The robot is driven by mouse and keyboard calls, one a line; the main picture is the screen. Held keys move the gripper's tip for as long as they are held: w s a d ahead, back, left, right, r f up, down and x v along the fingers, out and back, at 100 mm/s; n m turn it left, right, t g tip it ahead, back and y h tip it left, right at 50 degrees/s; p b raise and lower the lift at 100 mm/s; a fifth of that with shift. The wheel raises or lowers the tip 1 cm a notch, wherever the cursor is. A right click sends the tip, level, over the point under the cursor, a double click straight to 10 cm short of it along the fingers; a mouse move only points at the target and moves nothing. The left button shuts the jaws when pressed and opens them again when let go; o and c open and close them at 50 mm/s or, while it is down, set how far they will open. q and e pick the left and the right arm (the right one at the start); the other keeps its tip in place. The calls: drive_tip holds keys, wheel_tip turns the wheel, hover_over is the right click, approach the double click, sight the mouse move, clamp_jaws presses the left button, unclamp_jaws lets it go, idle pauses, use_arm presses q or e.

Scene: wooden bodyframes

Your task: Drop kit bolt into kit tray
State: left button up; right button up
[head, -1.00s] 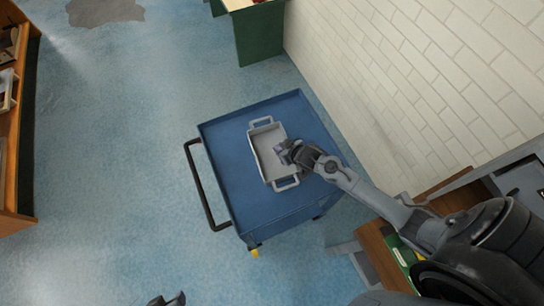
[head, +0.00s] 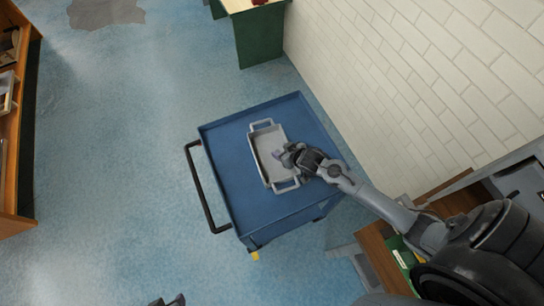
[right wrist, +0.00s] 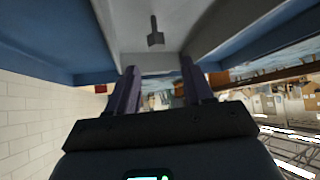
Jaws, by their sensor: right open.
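The kit tray (head: 257,158) is a light grey tray with a handle at each end, on top of a blue cart. My right gripper (head: 281,155) is over the tray's right side in the head view. In the right wrist view the right gripper (right wrist: 162,85) has its two fingers apart with nothing between them. The kit bolt (right wrist: 155,33), small and dark, shows against the tray's grey surface (right wrist: 185,20), beyond the fingertips; I cannot make it out in the head view. My left gripper (head: 168,301) barely shows at the bottom edge, its jaws unclear.
The blue cart (head: 225,155) has raised edges and a dark push handle (head: 204,188) on its left. A white brick wall (head: 400,90) runs along the right. A wooden shelf (head: 18,150) stands at far left. Blue floor between is clear.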

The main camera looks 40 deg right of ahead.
drive_tip(key=p+v, duration=0.1)
drive_tip(key=v, duration=0.8)
drive_tip(key=shift+s+r, duration=0.15)
drive_tip(key=shift+s, duration=0.05)
